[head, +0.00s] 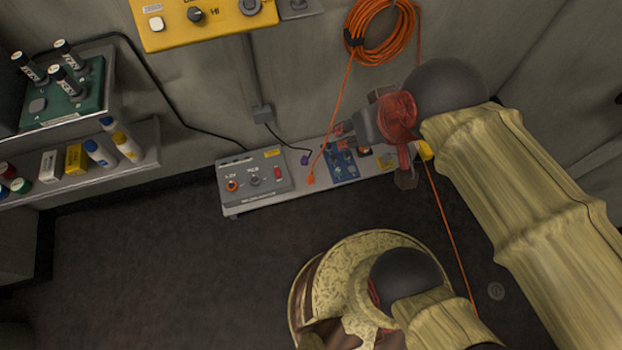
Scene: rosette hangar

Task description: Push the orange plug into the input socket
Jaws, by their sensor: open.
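The orange plug (310,180) lies on the grey shelf, at the end of a thin orange cord that hangs from a coil on the wall. To its left stands a grey box (262,168) with a round orange-ringed socket (232,186) on its front left and a dark round part beside it. The lettering is too small to read, so I cannot tell for sure which one is the input socket. My gripper (342,136) is open above the shelf, up and to the right of the orange plug and apart from it. Its fingers point left.
A small purple plug (304,160) on a black cord lies close behind the orange plug. A blue panel (343,165) sits right of it, partly under my gripper. The orange coil (381,30) hangs above. A yellow panel (200,22) is on the wall. The floor in front is clear.

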